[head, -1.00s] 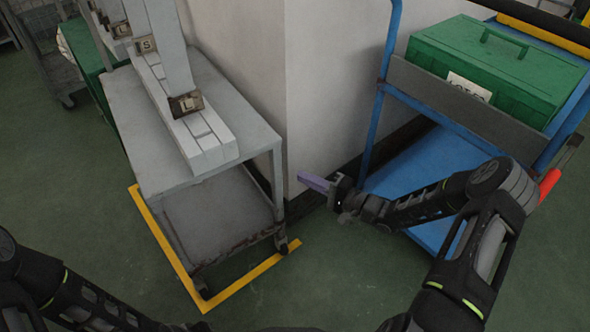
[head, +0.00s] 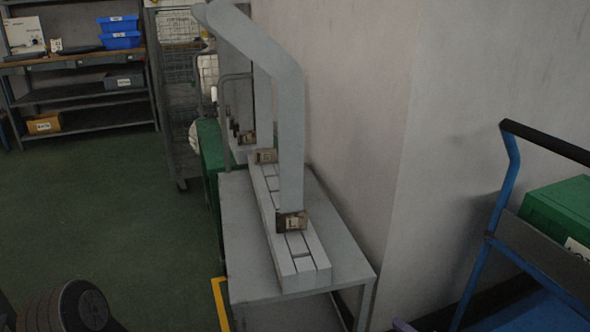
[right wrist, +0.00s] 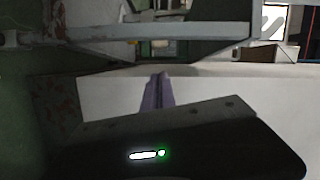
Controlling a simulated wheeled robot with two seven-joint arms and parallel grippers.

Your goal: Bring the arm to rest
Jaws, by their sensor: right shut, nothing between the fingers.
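My right gripper (right wrist: 156,92) shows in the right wrist view as purple fingers, shut with nothing between them. In the head view only a purple tip of the right gripper (head: 403,326) shows at the bottom edge, below the pale wall corner and left of the blue cart. The rest of my right arm is out of the head view. A dark part of my left arm shows at the bottom left, but my left gripper is out of view.
A grey table (head: 245,240) carries bent grey sock boards (head: 291,150) on a pale base (head: 302,268). A pale wall (head: 470,130) stands right of it. A blue cart (head: 478,275) holds a green box (head: 560,215). Shelving (head: 85,94) stands far left, beyond clear green floor.

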